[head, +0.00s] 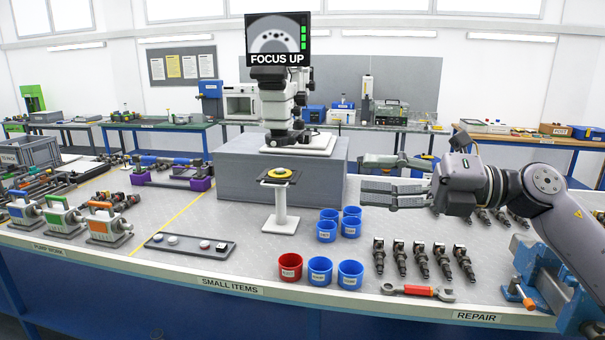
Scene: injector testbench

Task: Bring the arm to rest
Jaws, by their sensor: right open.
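My right arm (565,215) comes in from the right, bent over the bench. Its gripper (385,178) points left, above the repair end, with its two fingers apart and nothing between them. It hangs above and to the right of the blue cups. My left arm and gripper are not in the head view.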

